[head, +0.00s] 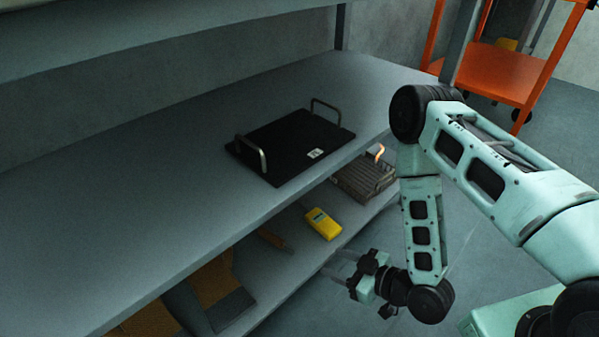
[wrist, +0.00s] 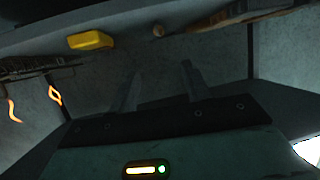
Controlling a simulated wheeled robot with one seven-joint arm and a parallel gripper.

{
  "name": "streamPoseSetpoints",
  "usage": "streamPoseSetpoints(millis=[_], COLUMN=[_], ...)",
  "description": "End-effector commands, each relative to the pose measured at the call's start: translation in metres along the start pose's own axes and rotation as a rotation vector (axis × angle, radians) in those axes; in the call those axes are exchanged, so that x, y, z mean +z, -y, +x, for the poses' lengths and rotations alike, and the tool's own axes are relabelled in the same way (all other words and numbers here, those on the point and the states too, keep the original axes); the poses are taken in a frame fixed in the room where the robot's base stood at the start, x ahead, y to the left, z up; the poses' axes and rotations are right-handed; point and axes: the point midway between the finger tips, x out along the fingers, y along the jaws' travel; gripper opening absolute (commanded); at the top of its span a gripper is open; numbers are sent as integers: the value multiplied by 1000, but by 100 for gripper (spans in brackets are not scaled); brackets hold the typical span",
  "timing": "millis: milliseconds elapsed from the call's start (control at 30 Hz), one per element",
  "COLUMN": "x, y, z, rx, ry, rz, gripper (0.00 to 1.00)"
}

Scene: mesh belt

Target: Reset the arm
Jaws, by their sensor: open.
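My gripper (head: 346,268) is low in the head view, just off the front edge of the lower shelf. Its two fingers point left toward the shelf and are apart, with nothing seen between them. In the wrist view my gripper (wrist: 160,88) shows its two fingers spread, with a bare grey surface behind them. My arm comes in from the right, bends at an elbow above the shelf front and hangs down to the gripper.
A black tray (head: 275,150) with two handles lies on the upper shelf (head: 130,220). A yellow device (head: 323,224) and a dark ribbed rack (head: 362,182) are on the lower shelf near my gripper. An orange cart (head: 497,72) stands behind at right. Open floor lies right of the shelf.

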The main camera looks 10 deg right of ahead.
Motion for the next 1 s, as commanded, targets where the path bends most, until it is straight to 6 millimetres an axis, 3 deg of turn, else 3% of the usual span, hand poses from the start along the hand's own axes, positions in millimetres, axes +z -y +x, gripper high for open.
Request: streamPoseSetpoints(millis=[133, 267, 433, 567, 767, 1000], x=[0, -8, -28, -48, -85, -136], y=[0, -12, -48, -79, -122, -149], z=[0, 7, 15, 9, -19, -80], rx=[0, -5, 10, 56, 171, 335], ry=[0, 48, 203, 343, 541, 733], rz=[0, -25, -69, -72, -16, 147], gripper=[48, 48, 48, 48, 48, 48])
